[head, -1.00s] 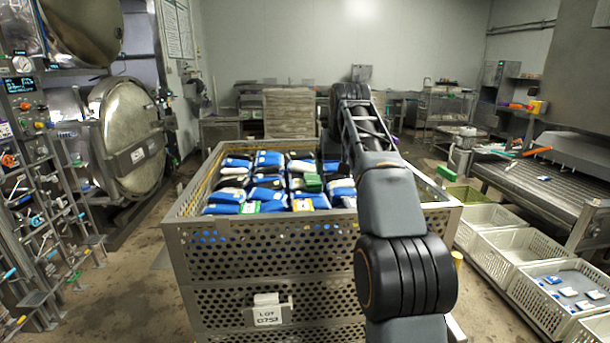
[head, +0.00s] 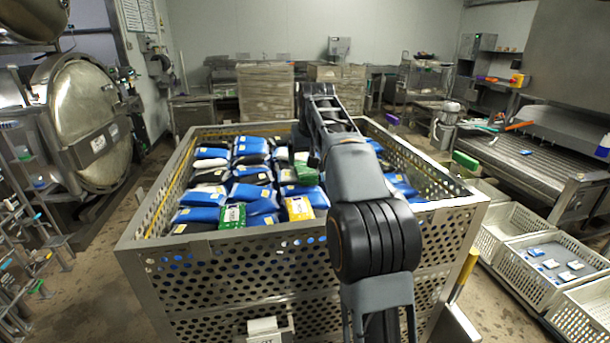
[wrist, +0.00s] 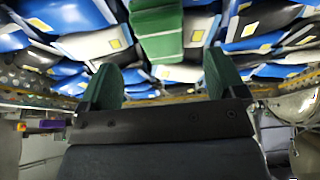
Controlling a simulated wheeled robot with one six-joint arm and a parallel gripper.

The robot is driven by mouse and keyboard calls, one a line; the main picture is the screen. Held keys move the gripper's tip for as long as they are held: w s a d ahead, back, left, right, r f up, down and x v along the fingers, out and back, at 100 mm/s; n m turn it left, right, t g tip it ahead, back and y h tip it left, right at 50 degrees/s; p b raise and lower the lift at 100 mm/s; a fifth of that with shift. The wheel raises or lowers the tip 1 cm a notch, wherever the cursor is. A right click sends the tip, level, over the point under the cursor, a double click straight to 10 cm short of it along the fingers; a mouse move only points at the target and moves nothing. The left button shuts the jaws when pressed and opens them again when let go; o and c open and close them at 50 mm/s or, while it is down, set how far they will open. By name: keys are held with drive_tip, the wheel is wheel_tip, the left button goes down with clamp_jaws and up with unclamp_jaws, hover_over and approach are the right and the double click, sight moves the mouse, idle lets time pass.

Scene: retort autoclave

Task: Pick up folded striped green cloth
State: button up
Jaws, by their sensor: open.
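The folded striped green cloth (wrist: 157,28) shows at the top middle of the wrist view, lying among blue, white and black pouches. In the head view a green patch (head: 305,168) that looks like the same cloth lies on the pouches, just left of my arm. My gripper (wrist: 163,77) is open in the wrist view, its two dark green fingers apart with nothing held between them. The cloth appears beyond the fingertips, in line with the gap and apart from them. In the head view my gripper is hidden behind my arm.
A perforated metal basket (head: 235,262) holds the pouches, and its raised rim surrounds them. Other pouches, one green (head: 232,215) and one yellow (head: 299,208), lie near its front wall. White crates (head: 545,262) stand on the right. A round autoclave door (head: 90,120) is at left.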

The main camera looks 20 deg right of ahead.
sight(306, 171)
drive_tip(key=shift+x, duration=3.05)
drive_tip(key=shift+s+a, duration=0.1)
drive_tip(key=c, duration=1)
